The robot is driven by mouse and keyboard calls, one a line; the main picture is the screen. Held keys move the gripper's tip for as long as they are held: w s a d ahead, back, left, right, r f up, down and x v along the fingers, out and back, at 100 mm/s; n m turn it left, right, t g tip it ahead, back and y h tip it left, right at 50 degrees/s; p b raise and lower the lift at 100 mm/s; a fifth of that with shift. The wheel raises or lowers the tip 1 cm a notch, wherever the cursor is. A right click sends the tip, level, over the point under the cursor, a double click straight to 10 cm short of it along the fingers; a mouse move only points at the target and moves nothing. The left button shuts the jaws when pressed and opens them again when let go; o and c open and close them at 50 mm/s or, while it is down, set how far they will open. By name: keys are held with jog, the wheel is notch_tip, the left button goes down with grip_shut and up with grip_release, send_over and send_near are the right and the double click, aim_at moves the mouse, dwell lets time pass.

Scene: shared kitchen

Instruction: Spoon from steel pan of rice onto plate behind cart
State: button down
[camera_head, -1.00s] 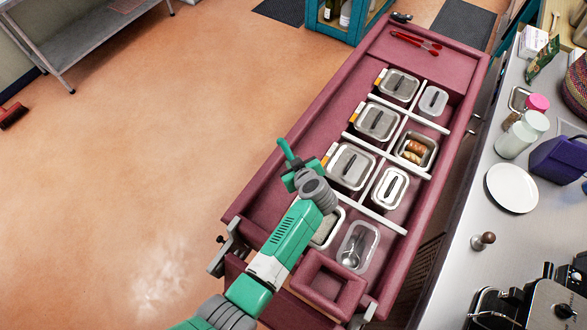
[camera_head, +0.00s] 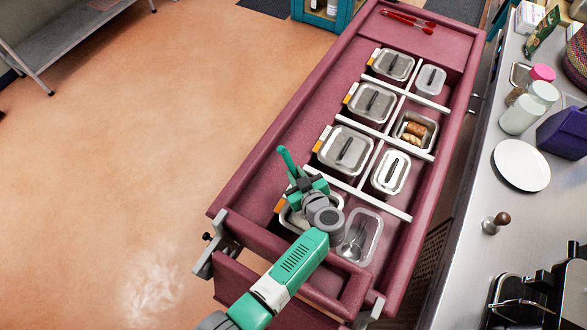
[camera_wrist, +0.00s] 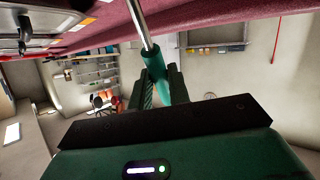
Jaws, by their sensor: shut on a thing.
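My gripper (camera_head: 305,187) is shut on the teal handle of a spoon (camera_head: 287,160). In the wrist view, the teal handle (camera_wrist: 160,86) sits between the fingers, and its metal shaft runs up out of the picture; the spoon's bowl is out of sight. My gripper is over the near end of the cart, above an open steel pan (camera_head: 290,220). My gripper and arm cover much of this pan, so its contents are mostly hidden. A white plate (camera_head: 521,165) lies on the steel counter behind the cart and looks empty.
The maroon cart (camera_head: 248,180) holds several lidded steel pans (camera_head: 345,150), a pan of rolls (camera_head: 415,131) and a clear tub with utensils (camera_head: 360,240). Red tongs (camera_head: 408,20) lie at its far end. White jars (camera_head: 522,114) and a wooden-knobbed tool (camera_head: 496,222) stand near the plate.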

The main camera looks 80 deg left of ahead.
aim_at(287, 154)
jog(key=f+b, duration=0.1)
jog(key=f, duration=0.1)
jog(key=d+f, duration=0.1)
jog(key=f, duration=0.1)
jog(key=shift+w+f+b, duration=0.1)
jog(key=shift+w+b, duration=0.05)
jog(key=shift+b, duration=0.25)
jog(key=a+r+h+p, duration=0.1)
jog(key=r+p, duration=0.2)
jog(key=p, duration=0.1)
jog(key=s+a+r+h+p, duration=0.1)
jog(key=r+p, duration=0.3)
jog(key=a+r+t+h+p, duration=0.1)
jog(key=a+r+p, duration=0.1)
jog(key=p, duration=0.3)
jog(key=shift+s+a+r+h, duration=0.1)
jog(key=shift+s+r+h, duration=0.1)
jog(key=shift+r, duration=0.15)
jog(key=shift+s+r+h, duration=0.1)
jog(key=shift+r+h, duration=0.1)
jog(key=shift+r, duration=0.1)
jog(key=shift+s+a+r+n+h+p, duration=0.15)
jog(key=shift+a+r+h+p, duration=0.2)
jog(key=shift+p, duration=0.25)
jog(key=shift+a+r+n+h+p, duration=0.2)
jog(key=shift+r+p, duration=0.2)
jog(key=shift+p, duration=0.2)
